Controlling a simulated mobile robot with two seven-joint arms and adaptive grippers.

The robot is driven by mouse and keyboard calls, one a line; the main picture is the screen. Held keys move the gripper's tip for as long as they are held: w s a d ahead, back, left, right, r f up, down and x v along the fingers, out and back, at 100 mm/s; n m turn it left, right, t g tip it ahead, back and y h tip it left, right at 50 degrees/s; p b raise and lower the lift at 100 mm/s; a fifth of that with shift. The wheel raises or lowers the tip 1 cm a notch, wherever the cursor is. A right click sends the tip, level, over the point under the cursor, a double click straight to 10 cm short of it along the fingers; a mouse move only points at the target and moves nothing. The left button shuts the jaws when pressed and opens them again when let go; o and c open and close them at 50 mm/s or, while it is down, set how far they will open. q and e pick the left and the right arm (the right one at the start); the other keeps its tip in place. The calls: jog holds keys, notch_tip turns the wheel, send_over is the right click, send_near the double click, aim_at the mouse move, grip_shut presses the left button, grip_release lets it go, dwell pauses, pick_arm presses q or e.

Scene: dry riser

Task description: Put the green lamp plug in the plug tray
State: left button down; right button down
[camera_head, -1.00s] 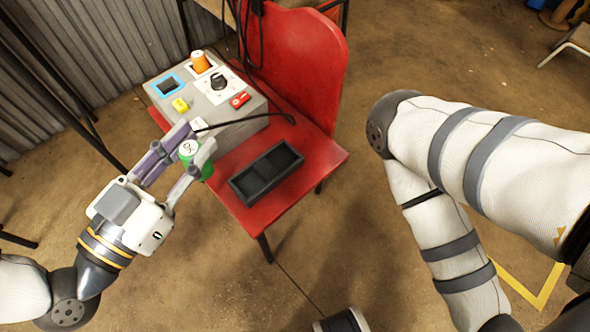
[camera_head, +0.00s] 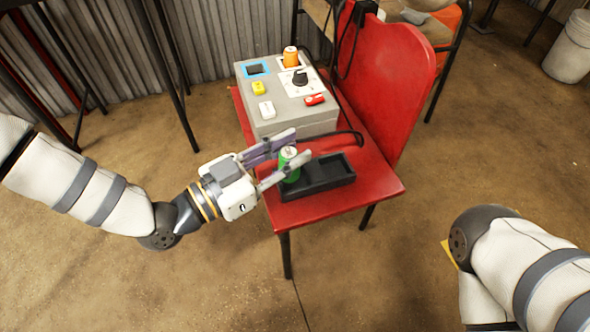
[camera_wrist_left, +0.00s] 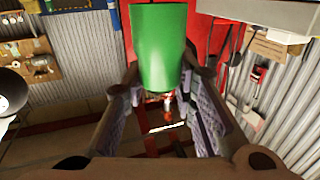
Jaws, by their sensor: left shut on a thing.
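The green lamp plug (camera_head: 289,164) is a short green cylinder with a pale marked top. My left gripper (camera_head: 288,162) is shut on it and holds it upright. The plug fills the upper middle of the left wrist view (camera_wrist_left: 158,48), between the two fingers. The plug tray (camera_head: 333,181) is a black tray lying on the red chair seat. In the head view the plug overlaps the tray's left end; I cannot tell its height above it. My right gripper is out of view.
A grey control box (camera_head: 288,112) stands on the red chair (camera_head: 385,186) behind the tray, with an orange plug (camera_head: 290,57), a yellow part, a white part and a red switch. A white bucket stands far right.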

pick_arm(q)
jog(key=shift+w+d+f+b, duration=0.15)
jog(key=shift+w+f, duration=0.15)
jog(key=shift+f, duration=0.15)
jog(key=shift+w+d+f+b, duration=0.15)
jog(key=shift+w+f, duration=0.1)
jog(key=shift+f, duration=0.2)
jog(key=f, duration=0.1)
jog(key=f+b, duration=0.1)
jog(key=f, duration=0.1)
jog(key=shift+w+d+f+b, duration=0.1)
jog(key=shift+w+f+b, duration=0.15)
jog(key=shift+f+b, duration=0.1)
jog(key=shift+r, duration=0.2)
jog(key=shift+f, duration=0.1)
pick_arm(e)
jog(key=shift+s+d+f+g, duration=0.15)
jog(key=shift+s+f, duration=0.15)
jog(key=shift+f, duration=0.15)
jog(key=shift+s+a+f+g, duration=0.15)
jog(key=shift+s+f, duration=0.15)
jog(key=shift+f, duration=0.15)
pick_arm(q)
jog(key=c, duration=1.3)
grip_release()
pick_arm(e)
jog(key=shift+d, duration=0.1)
